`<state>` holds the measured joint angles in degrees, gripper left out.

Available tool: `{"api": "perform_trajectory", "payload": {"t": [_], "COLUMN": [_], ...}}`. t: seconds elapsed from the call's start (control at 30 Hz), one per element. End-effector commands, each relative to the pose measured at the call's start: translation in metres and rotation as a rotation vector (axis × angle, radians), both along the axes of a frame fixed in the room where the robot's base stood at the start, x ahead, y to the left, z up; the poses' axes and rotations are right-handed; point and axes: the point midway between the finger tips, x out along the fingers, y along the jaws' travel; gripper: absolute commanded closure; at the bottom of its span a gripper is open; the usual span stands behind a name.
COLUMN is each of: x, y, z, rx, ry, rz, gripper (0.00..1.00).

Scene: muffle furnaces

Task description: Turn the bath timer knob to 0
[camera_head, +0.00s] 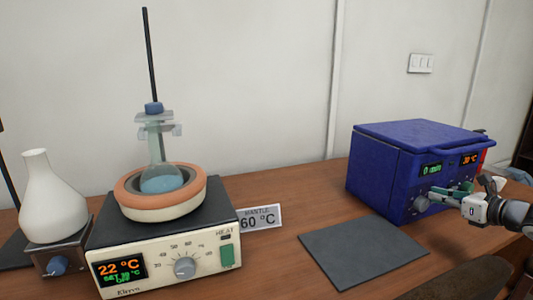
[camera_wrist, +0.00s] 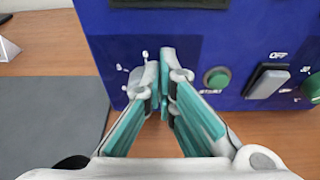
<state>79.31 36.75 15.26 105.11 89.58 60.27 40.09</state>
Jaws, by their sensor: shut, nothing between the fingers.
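The blue bath (camera_head: 378,172) stands at the right of the bench, its front panel facing my gripper. Its small green timer display (camera_head: 431,169) appears to read 0 min, and an orange display beside it appears to read 30 °C. The round grey timer knob (camera_head: 421,204) is low on the left of the panel. My gripper (camera_head: 434,194) has its teal fingers at the panel, close to the knob; I cannot tell whether they touch it. In the wrist view the closed fingertips (camera_wrist: 168,68) hide the knob, with white dial marks showing around them.
A green START button (camera_wrist: 216,78), a grey OFF switch (camera_wrist: 267,82) and a green knob (camera_wrist: 313,88) lie right of the fingers. A dark mat (camera_head: 362,251) lies before the bath. A heating mantle (camera_head: 160,205) with a flask and a white flask stand left.

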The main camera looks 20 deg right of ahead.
Motion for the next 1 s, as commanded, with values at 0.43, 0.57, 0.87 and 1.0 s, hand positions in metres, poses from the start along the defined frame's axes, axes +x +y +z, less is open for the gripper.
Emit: {"api": "perform_trajectory", "payload": {"t": [0.43, 0.57, 0.87, 1.0], "x": [0.0051, 0.0056, 0.0061, 0.0063], "y": [0.0015, 0.0022, 0.0044, 0.0073], "z": [-0.0001, -0.0006, -0.0019, -0.0011], "rx": [0.001, 0.001, 0.003, 0.003], "ry": [-0.001, -0.001, -0.001, 0.0], "rz": [0.003, 0.004, 0.007, 0.008], "gripper": [1.0, 1.0, 1.0, 1.0]}}
